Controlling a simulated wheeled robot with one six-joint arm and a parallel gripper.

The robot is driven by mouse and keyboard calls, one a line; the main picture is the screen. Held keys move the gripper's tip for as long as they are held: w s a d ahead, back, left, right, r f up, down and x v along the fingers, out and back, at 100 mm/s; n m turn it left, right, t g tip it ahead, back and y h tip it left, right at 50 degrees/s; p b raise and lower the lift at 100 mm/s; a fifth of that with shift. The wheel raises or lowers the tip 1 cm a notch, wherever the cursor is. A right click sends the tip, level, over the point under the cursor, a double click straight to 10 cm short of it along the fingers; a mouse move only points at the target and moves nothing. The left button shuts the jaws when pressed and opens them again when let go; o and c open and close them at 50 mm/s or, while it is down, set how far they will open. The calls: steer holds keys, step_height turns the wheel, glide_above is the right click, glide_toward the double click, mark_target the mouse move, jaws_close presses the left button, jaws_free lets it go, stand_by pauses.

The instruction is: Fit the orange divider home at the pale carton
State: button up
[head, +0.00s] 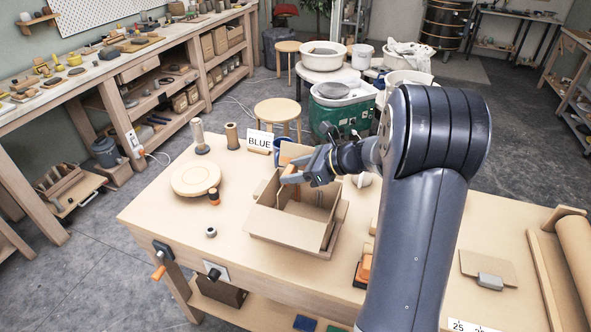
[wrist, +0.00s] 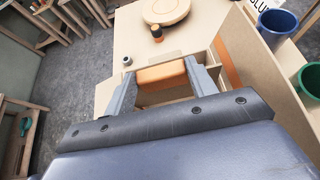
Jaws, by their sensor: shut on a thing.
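The pale carton (head: 283,226) stands open on the workbench, its flaps spread. My gripper (head: 295,172) is above the carton's far side in the head view, shut on the orange divider (head: 289,177). In the wrist view the orange divider (wrist: 161,75) lies across between the two fingers, over the carton's opening. An orange strip (wrist: 228,66) shows on the carton's wall at the right of the wrist view. The divider's lower part is hidden, so I cannot tell whether it touches the carton.
A round wooden board (head: 195,178) and small cylinders lie left of the carton. A "BLUE" sign (head: 260,141) and a blue cup (head: 288,152) stand behind it. An orange-topped block (head: 365,268) lies to the right. The bench's front left is mostly clear.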

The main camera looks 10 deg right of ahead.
mark_target(289, 194)
steer(key=shift+f, duration=0.15)
steer(key=shift+f+b, duration=0.9)
steer(key=shift+f, duration=0.5)
steer(key=shift+f, duration=0.1)
stand_by(0.8)
steer(key=shift+f+b, duration=0.9)
steer(key=shift+f, duration=0.5)
steer(key=shift+f+b, duration=0.8)
steer(key=shift+f, duration=0.3)
steer(key=o, duration=1.1)
steer(key=shift+d, duration=0.1)
